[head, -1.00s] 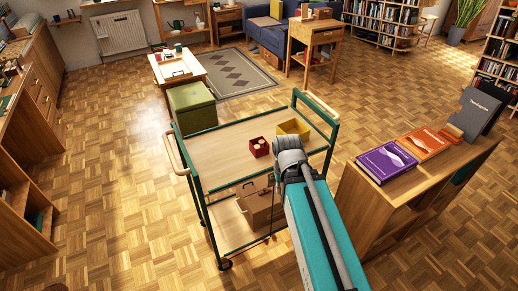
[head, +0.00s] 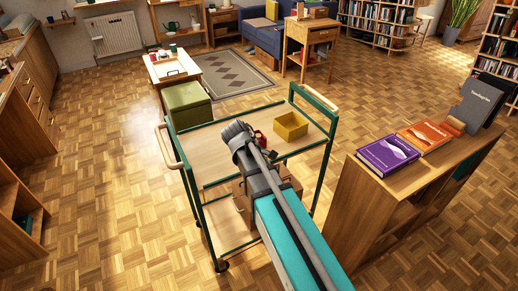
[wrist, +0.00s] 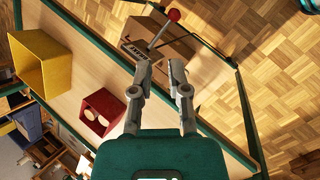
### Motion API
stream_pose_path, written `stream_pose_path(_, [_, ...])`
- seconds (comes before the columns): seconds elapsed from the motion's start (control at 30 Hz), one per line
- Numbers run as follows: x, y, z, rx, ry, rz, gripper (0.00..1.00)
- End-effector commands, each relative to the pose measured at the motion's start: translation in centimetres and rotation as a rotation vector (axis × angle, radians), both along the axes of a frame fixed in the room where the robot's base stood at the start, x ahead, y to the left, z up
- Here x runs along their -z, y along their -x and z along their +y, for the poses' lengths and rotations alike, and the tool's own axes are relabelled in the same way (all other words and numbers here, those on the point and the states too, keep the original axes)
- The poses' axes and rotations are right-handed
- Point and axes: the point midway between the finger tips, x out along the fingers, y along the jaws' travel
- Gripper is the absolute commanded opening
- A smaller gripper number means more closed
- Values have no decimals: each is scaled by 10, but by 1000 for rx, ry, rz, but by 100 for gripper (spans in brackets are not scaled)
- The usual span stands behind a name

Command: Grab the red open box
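The red open box (wrist: 101,111) sits on the top shelf of the green-framed cart, with round pale shapes visible inside it. In the head view the red box (head: 261,138) is partly hidden behind my arm. A larger yellow open box (head: 291,126) stands beside it; it also shows in the wrist view (wrist: 40,62). My gripper (wrist: 157,62) is open and empty, with its two fingers apart. In the wrist view the red box lies to the left of my fingers, not between them. In the head view my gripper's fingertips are hidden.
The cart (head: 215,155) has a green frame and wooden shelves, with a brown box (wrist: 160,50) on the lower shelf. A low bookcase (head: 400,205) with books on top stands to the right. Open parquet floor (head: 100,220) lies to the left.

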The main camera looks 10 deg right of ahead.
Motion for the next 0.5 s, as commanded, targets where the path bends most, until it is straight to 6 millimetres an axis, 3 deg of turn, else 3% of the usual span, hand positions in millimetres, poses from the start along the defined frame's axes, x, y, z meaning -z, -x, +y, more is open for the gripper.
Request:
stream_pose_path(0.03, [10, -22, 10, -85, 64, 31, 21])
stream_pose_path(0.2, [11, -67, 35, -357, 296, 164, 21])
stream_pose_path(0.5, [-1, -123, 90, -669, 641, 404, 21])
